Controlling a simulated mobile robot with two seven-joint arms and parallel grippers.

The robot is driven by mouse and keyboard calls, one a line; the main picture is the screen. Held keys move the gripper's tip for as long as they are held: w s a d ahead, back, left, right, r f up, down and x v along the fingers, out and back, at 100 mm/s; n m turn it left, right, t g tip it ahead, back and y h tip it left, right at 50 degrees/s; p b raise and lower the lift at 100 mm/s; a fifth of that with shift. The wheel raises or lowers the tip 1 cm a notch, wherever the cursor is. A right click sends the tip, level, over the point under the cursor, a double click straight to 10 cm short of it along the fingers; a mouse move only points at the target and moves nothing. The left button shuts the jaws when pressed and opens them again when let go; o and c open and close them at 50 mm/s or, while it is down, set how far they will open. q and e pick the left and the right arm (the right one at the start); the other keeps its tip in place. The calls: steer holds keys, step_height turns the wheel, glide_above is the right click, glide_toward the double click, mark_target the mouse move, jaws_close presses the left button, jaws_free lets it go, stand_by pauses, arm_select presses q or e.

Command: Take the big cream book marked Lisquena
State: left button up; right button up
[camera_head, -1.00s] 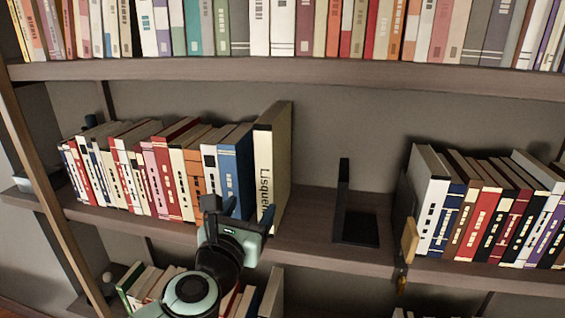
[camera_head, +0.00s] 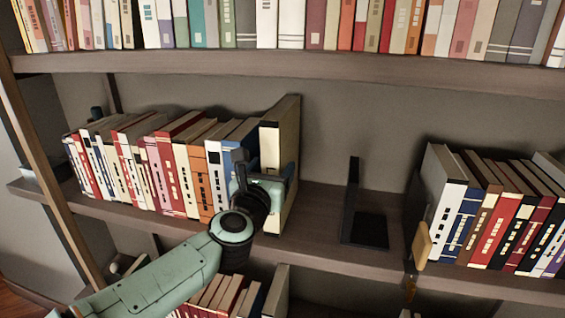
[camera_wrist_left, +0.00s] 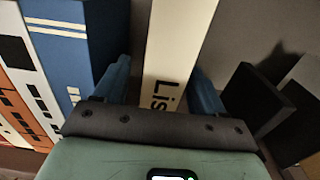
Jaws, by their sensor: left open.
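The big cream book (camera_head: 287,130) stands upright at the right end of the left row on the middle shelf. Its spine, with the start of its lettering, shows in the left wrist view (camera_wrist_left: 180,45). My left gripper (camera_head: 262,175) is in front of this spine and hides its lower part in the head view. It is open, with one finger on each side of the spine in the left wrist view (camera_wrist_left: 162,90). I cannot tell whether the fingers touch the book. My right gripper is not in view.
A blue book (camera_wrist_left: 72,45) stands just left of the cream book. To its right is bare shelf, then a black bookend (camera_head: 352,215). Another row of books (camera_head: 490,215) stands farther right. Shelf boards (camera_head: 300,70) run above and below.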

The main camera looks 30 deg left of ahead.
arm_select(q)
steer(key=x, duration=0.4)
steer(key=shift+d+f+p, duration=0.1)
steer(key=shift+p, duration=0.25)
jaws_close()
steer(key=shift+r, duration=0.35)
